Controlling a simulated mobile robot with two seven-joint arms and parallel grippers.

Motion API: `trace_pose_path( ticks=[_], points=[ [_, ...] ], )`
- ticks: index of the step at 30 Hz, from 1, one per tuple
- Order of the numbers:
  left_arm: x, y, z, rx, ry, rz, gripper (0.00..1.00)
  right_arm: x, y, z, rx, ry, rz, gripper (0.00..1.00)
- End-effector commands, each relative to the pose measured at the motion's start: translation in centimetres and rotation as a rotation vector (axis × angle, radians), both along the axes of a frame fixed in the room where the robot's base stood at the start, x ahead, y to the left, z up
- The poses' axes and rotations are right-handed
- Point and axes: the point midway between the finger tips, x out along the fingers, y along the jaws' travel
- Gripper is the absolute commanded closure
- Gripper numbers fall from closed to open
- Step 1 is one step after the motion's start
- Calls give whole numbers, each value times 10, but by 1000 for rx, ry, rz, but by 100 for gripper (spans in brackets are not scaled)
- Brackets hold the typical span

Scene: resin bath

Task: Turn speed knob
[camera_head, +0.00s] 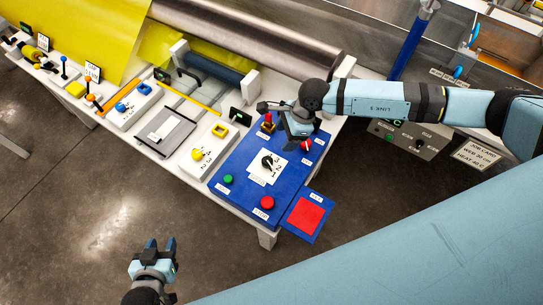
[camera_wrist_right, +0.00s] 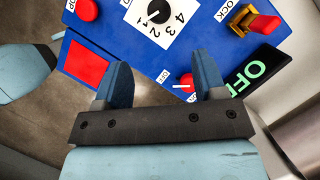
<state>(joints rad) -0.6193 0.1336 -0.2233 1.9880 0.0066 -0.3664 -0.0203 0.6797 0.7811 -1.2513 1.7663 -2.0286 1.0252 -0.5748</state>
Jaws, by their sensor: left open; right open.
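The speed knob (camera_head: 267,162) is a black dial knob on a white plate with numbers, set in the blue control panel (camera_head: 222,173). In the right wrist view the knob (camera_wrist_right: 157,12) is at the top edge, partly cut off, with 1 to 4 printed around it. My right gripper (camera_wrist_right: 162,75) is open and empty over the panel. My left gripper (camera_head: 160,243) is open and empty over the floor, away from the panel.
The panel also has a green button (camera_head: 228,179), a red button (camera_head: 267,202) and a yellow and red lock switch (camera_head: 268,123). A red square (camera_head: 305,216) lies beside it. A metal roller (camera_head: 250,40) runs behind.

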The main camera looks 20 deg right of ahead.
Motion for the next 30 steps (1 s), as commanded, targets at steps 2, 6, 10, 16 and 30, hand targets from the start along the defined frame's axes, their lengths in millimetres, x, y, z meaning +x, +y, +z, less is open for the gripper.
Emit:
trace_pose_path(
  ticks=[2, 6, 10, 16, 30],
  points=[
    [-1, 1, 3, 1, 2, 1, 57, 0, 6, -10, 2, 3, 0, 36],
    [-2, 2, 8, 3, 2, 2, 57, 1, 17, -35, 5, 5, -2, 36],
    [-2, 3, 12, 4, 2, 4, 57, 2, 29, -62, 4, 4, -3, 36],
    [-2, 3, 17, 5, 1, 7, 57, 4, 42, -96, 6, 4, -3, 36],
    [-2, 4, 18, 5, 0, 9, 57, 5, 51, -119, 6, 1, -2, 36]
  ],
)
